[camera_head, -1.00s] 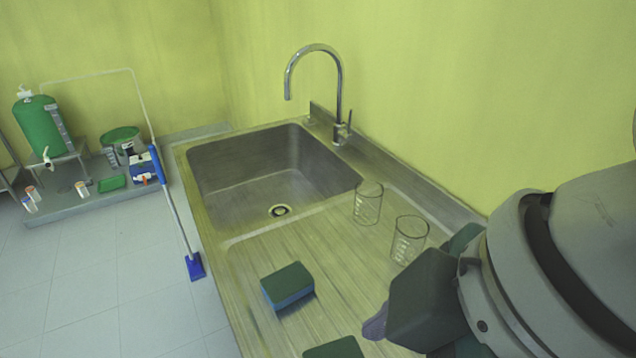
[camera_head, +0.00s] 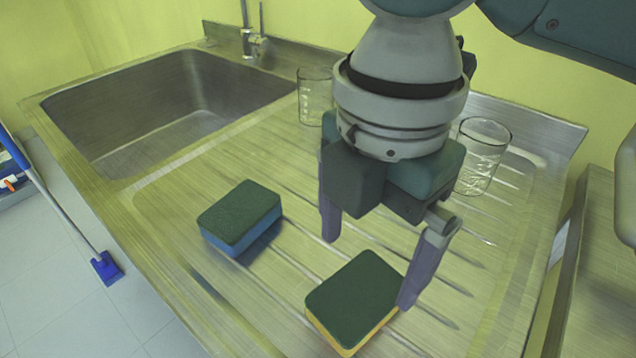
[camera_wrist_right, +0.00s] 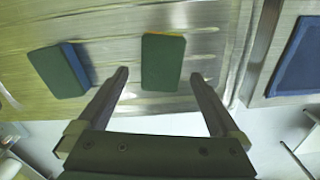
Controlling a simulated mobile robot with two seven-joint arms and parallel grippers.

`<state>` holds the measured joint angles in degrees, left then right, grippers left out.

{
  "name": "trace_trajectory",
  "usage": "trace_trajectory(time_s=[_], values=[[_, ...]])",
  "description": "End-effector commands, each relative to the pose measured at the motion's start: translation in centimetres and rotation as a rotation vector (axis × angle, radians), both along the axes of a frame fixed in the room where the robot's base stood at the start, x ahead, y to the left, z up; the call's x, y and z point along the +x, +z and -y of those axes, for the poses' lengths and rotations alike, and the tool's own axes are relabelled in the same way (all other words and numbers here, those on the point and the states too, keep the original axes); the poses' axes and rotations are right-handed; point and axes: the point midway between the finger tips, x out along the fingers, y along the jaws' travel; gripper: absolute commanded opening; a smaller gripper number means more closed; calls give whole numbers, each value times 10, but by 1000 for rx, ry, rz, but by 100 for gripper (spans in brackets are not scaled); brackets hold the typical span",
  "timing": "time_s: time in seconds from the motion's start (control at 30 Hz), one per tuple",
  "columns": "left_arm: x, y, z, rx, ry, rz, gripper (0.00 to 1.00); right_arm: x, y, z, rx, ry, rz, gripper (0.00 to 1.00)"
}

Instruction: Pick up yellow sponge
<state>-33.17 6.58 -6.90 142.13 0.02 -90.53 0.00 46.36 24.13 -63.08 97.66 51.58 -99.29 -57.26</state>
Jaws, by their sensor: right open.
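The yellow sponge (camera_head: 354,301) lies on the ribbed steel drainboard, with a dark green scouring top and a yellow body showing along its lower edge. In the right wrist view the yellow sponge (camera_wrist_right: 163,62) lies beyond the fingertips, roughly centred between them. My right gripper (camera_head: 368,268) is open and empty, its fingers pointing down above and behind the sponge. A finger overlaps the sponge's right corner in the head view; I cannot tell whether it touches. The right gripper (camera_wrist_right: 160,80) also shows open in the wrist view. My left gripper is not in view.
A blue sponge (camera_head: 240,219) with a green top lies to the left on the drainboard (camera_head: 160,215). Two glass beakers (camera_head: 315,97) (camera_head: 482,158) stand behind my right gripper. The sink basin (camera_head: 160,110) and tap (camera_head: 250,40) are at the back left.

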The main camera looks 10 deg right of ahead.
Motion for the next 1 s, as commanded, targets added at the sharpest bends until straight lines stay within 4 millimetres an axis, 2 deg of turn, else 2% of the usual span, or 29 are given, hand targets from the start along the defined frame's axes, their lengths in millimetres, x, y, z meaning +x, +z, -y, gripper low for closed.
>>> trace_trajectory(time_s=[0.4, 0.67, 1.0], values=[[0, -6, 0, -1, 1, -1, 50, -6, -53, -2, 0, 0, 1, 100], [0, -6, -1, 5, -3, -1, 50, -6, -56, -2, 1, 1, 3, 100], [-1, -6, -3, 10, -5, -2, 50, -6, -56, -2, 1, 0, 3, 64]])
